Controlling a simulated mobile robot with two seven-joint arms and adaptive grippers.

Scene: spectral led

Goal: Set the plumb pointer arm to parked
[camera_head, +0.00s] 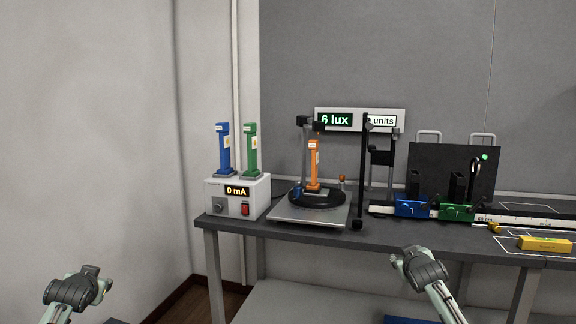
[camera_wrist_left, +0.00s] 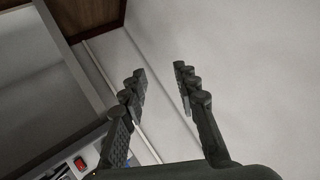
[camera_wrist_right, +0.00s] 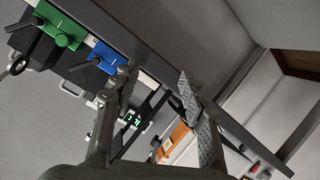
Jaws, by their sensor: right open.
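A round black turntable (camera_head: 318,198) sits on a grey base plate (camera_head: 300,213) on the bench. An orange upright block (camera_head: 313,165) stands on it. A small orange-tipped knob (camera_head: 342,179) shows at the turntable's right side, and a tall thin black post (camera_head: 362,175) stands just right of the plate. I cannot tell for certain which part is the plumb pointer arm or how it is set. My right gripper (camera_head: 412,260) is open and empty, in front of the bench; its fingers also show apart in the right wrist view (camera_wrist_right: 156,75). My left gripper (camera_wrist_left: 160,72) is open and empty, well left of the bench.
A grey supply box (camera_head: 237,198) reading 0 mA, with blue and green blocks on top, stands at the bench's left end. A lux display (camera_head: 336,120) is behind the turntable. Blue (camera_head: 411,206) and green (camera_head: 456,208) carriages sit on a rail. A yellow block (camera_head: 545,244) lies right.

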